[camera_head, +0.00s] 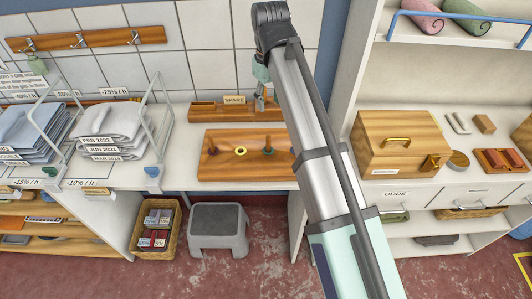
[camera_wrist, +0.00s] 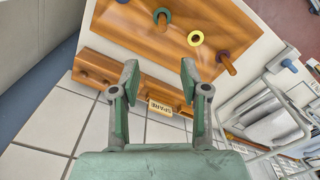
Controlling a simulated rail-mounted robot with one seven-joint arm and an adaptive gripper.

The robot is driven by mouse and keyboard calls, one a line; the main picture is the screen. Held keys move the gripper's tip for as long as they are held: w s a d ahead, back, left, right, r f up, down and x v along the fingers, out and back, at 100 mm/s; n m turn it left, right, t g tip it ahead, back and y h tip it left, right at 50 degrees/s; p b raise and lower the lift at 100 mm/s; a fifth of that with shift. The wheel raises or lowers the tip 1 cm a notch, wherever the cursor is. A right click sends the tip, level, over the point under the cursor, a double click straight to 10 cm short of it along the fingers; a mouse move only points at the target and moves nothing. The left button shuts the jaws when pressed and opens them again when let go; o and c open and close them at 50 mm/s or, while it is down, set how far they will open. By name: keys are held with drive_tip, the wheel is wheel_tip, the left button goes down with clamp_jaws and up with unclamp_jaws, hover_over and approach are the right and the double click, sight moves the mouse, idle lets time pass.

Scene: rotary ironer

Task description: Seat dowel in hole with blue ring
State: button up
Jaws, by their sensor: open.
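The wooden board (camera_head: 225,170) lies on the white counter. A second dowel (camera_wrist: 163,25) stands in a green ring. A dark blue ring (camera_wrist: 122,1) is cut by the top edge; I see no dowel in it. The spare rack (camera_wrist: 140,83) with the SPARE label lies behind the board and holds short pegs, partly hidden by my fingers. My gripper (camera_wrist: 158,75) is open and empty above the rack; it also shows in the head view (camera_head: 262,92).
A wire rack with folded cloths (camera_head: 112,125) stands left of the board. A wooden box (camera_head: 400,145) stands on the right shelf. The tiled wall is close behind the spare rack. A grey stool (camera_head: 218,228) and a basket (camera_head: 158,225) are on the floor.

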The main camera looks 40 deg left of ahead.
sight(269, 135)
wheel_tip(269, 135, down, 12)
drive_tip(key=p, duration=0.3)
drive_tip(key=shift+s+d+f+p, duration=0.1)
drive_tip(key=shift+s+f+p, duration=0.1)
drive_tip(key=shift+f+p, duration=1.2)
drive_tip(key=shift+f, duration=1.25)
clamp_jaws()
